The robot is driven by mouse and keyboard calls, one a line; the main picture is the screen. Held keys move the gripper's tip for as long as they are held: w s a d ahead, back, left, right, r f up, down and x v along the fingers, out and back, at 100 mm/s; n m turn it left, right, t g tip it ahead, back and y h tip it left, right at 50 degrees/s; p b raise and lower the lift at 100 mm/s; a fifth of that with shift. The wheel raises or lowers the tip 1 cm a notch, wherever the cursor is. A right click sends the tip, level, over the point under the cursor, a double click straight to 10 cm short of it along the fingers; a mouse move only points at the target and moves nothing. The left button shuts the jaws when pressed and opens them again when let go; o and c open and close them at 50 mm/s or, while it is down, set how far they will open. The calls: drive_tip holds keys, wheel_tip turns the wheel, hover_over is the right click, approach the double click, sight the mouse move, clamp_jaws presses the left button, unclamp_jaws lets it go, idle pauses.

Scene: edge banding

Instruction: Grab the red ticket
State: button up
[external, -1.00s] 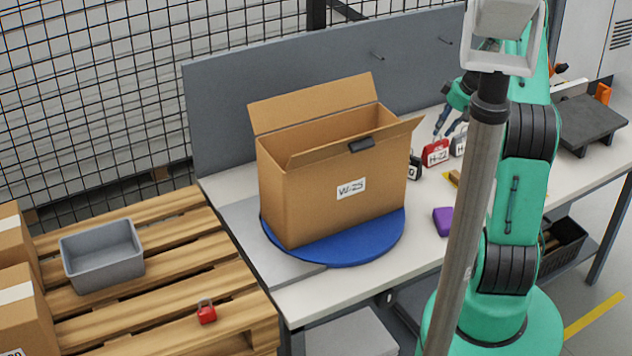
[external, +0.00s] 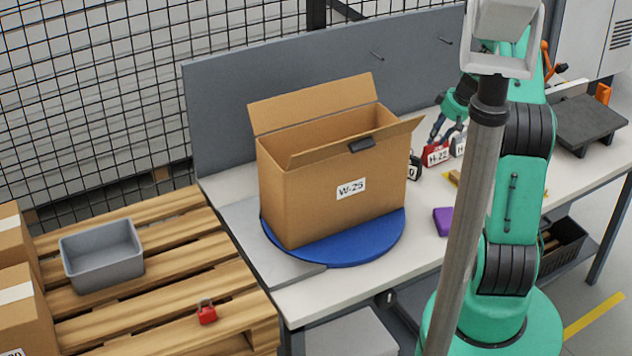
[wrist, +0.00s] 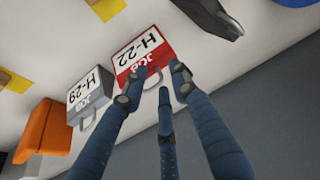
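The red ticket (external: 436,155), a small red tag with a white label reading H-22 and a wire loop, is on the white table right of the cardboard box. It also shows in the wrist view (wrist: 145,45). My gripper (external: 445,132) is just above it, fingers pointing down. In the wrist view, the fingers of my gripper (wrist: 155,85) are spread apart at the ticket's loop end, with the loop between them. Fingertips overlap the ticket's near edge in the picture; whether they touch it I cannot tell.
The open cardboard box (external: 320,205) stands on a blue turntable (external: 350,250). A grey panel (external: 220,120) rises behind the table.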

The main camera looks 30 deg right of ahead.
clamp_jaws()
drive_tip(key=shift+r, duration=0.1)
drive_tip(key=shift+r, duration=0.9)
drive_tip(key=shift+s+a+r, duration=0.1)
drive_tip(key=shift+s+r, duration=0.05)
drive_tip(key=shift+r, duration=0.75)
drive_tip(key=s+a+r, duration=0.1)
drive_tip(key=s+a, duration=0.6)
drive_tip(key=s, duration=0.6)
drive_tip(key=shift+s+a, duration=0.15)
drive_tip(key=shift+s, duration=0.25)
drive_tip(key=shift+r, duration=0.15)
